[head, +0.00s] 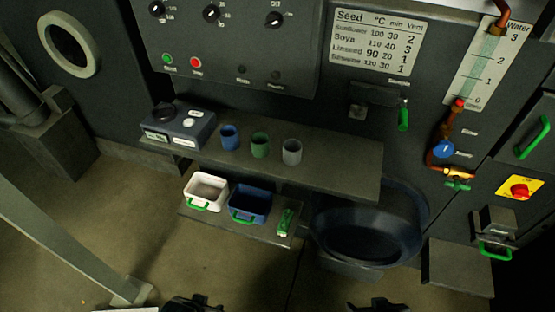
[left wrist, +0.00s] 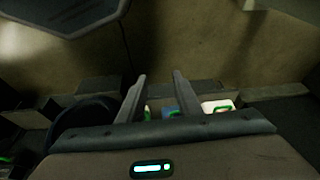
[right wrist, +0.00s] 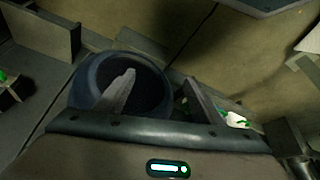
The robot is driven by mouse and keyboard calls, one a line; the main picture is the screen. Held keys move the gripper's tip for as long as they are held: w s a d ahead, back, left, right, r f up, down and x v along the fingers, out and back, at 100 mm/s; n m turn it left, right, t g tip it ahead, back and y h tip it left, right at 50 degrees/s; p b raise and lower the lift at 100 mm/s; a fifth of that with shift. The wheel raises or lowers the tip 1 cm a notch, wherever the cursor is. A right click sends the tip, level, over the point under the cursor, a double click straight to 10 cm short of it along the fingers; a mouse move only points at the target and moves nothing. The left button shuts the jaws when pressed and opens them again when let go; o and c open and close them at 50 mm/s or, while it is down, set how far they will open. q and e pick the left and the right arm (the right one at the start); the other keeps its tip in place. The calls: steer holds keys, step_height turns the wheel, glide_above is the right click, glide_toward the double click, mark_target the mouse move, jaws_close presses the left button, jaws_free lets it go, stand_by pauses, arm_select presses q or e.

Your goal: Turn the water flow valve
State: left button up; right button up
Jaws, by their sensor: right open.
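The water flow valve (head: 458,184) has a small green handle on a brass fitting, at the right of the head view. It sits low on a copper pipe (head: 431,158), under the water gauge (head: 488,62) and beside a round blue part (head: 442,149). My left gripper (head: 193,303) shows only its tips at the bottom edge. In the left wrist view (left wrist: 158,74) its fingers are apart with nothing between them. My right gripper (head: 378,305) is also at the bottom edge, far below the valve. In the right wrist view (right wrist: 158,74) it is open and empty.
A shelf (head: 340,175) carries blue, green and grey cups. A lower shelf (head: 262,229) holds a white bin (head: 205,190) and a blue bin (head: 249,202). A large dark tub (head: 368,238) stands below. A red knob on yellow (head: 520,188) is right of the valve.

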arm_select(q)
steer(key=s+f+g+p, duration=0.1)
steer(key=s+f, duration=0.3)
steer(key=f, duration=0.5)
steer(key=s+f+p, duration=0.1)
steer(key=s+f, duration=0.2)
steer(key=f, duration=0.7)
steer(key=s+a+f, duration=0.2)
steer(key=s+f, duration=0.8)
steer(key=s, duration=0.1)
steer(key=shift+s+a+f+m+g, duration=0.25)
steer(key=shift+s+a+m+g, duration=0.05)
steer(key=shift+a, duration=0.05)
arm_select(e)
steer(key=w+d+r+m+t+h, duration=0.1)
steer(key=w+d+r+t, duration=0.3)
steer(key=r, duration=0.5)
steer(key=w+d+r+m+t+h, duration=0.2)
steer(key=w+d+r+m+t, duration=0.1)
steer(key=w+d+r, duration=0.3)
steer(key=w+d+r+m+t+h, duration=0.1)
steer(key=w+d+r+m+t, duration=0.1)
steer(key=w+d+r+t, duration=0.3)
steer(key=w+r, duration=0.3)
steer(key=r, duration=0.4)
steer(key=shift+w+d+h, duration=0.2)
steer(key=shift+w+h, duration=0.1)
steer(key=shift+w, duration=0.05)
steer(key=shift+w, duration=0.1)
